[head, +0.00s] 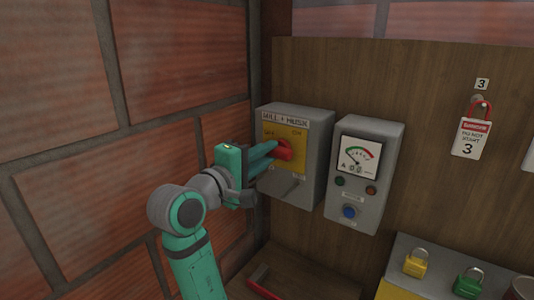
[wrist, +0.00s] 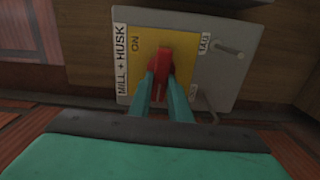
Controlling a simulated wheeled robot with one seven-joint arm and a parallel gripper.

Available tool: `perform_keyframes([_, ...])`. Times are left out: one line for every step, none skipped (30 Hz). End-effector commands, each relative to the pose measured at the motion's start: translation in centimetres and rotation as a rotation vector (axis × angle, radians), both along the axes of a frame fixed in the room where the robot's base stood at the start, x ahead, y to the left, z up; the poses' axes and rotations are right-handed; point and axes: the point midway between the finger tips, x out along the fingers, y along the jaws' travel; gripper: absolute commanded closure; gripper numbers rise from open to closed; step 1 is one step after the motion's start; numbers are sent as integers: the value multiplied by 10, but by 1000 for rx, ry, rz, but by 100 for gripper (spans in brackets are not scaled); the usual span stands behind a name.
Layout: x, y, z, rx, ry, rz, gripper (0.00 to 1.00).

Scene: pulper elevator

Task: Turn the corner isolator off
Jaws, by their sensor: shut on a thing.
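The corner isolator is a grey box (head: 315,165) labelled MILL + HUSK, mounted by the brick corner. It has a yellow plate (head: 297,133) and a red handle (head: 286,151). My gripper (head: 272,152) reaches it from the left, with its fingers shut on the red handle. The word ON shows on the plate (wrist: 200,40). The fingers hide part of the plate, and I cannot read exactly where the handle points.
A grey meter box (head: 372,190) with a dial and a blue button stands close right of the isolator. A red padlock with a danger tag (head: 470,140) hangs on the wooden board. Yellow (head: 415,264) and green (head: 467,283) padlocks are at lower right. Brick wall (head: 180,60) bounds the left.

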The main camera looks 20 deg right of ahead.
Motion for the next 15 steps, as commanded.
perform_keyframes([0,1,-1,-10,13,1,100])
perform_keyframes([0,1,-1,-15,20,2,100])
perform_keyframes([0,1,-1,-21,27,2,100])
perform_keyframes([0,1,-1,-25,32,2,100])
perform_keyframes([0,1,-1,-29,37,2,100])
perform_keyframes([0,1,-1,-31,42,1,100])
perform_keyframes([0,1,-1,-34,45,1,100])
perform_keyframes([0,1,-1,-35,46,1,100])
perform_keyframes([0,1,-1,-37,49,1,100])
perform_keyframes([0,1,-1,-37,49,1,100])
perform_keyframes([0,1,-1,-39,51,1,100])
perform_keyframes([0,1,-1,-39,51,1,100])
perform_keyframes([0,1,-1,-39,52,1,100])
perform_keyframes([0,1,-1,-39,52,1,100])
perform_keyframes([0,1,-1,-39,52,1,100])
